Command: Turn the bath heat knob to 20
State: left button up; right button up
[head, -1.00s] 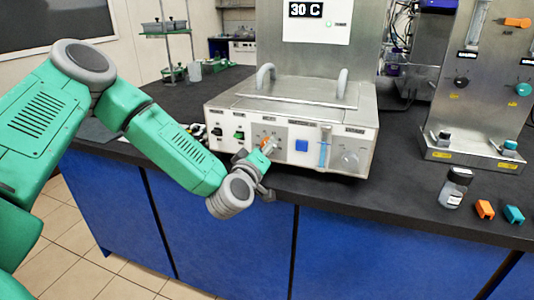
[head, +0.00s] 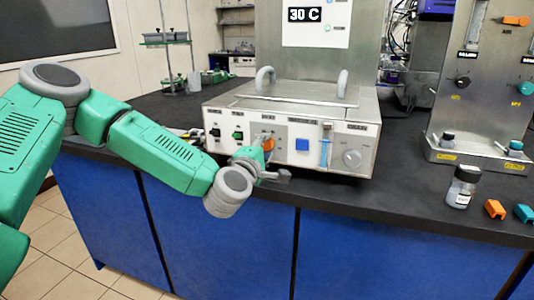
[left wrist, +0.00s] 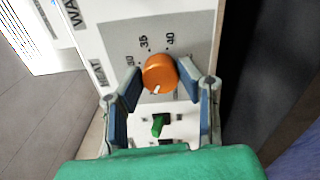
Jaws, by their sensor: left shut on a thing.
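The orange heat knob (head: 268,144) is on the front panel of the metal bath unit (head: 361,112). In the left wrist view the knob (left wrist: 160,70) sits between the two fingers of my left gripper (left wrist: 161,80), which is shut on it. The knob's white mark points down and slightly left. Scale numbers 30, 35 and 40 show around the knob's upper side; the 20 mark cannot be made out. In the head view my left gripper (head: 262,157) reaches the panel from the front left. My right gripper is not in view.
A green switch (left wrist: 158,125) sits close to the knob; a blue button (head: 302,145) and a grey dial (head: 352,158) are farther right. A dark-capped bottle (head: 461,188), an orange clip (head: 495,209) and a teal clip (head: 524,213) lie on the dark bench at right.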

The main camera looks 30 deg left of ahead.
pick_arm(q)
jog(key=shift+s+a+f+n, duration=0.1)
jog(key=shift+s+f+n, duration=0.05)
jog(key=shift+f+n, duration=0.3)
jog(key=o, duration=1.1)
jog(key=shift+o, duration=0.2)
jog(key=shift+a+r, duration=0.15)
jog(key=v, duration=1.1)
jog(key=shift+s, duration=0.4)
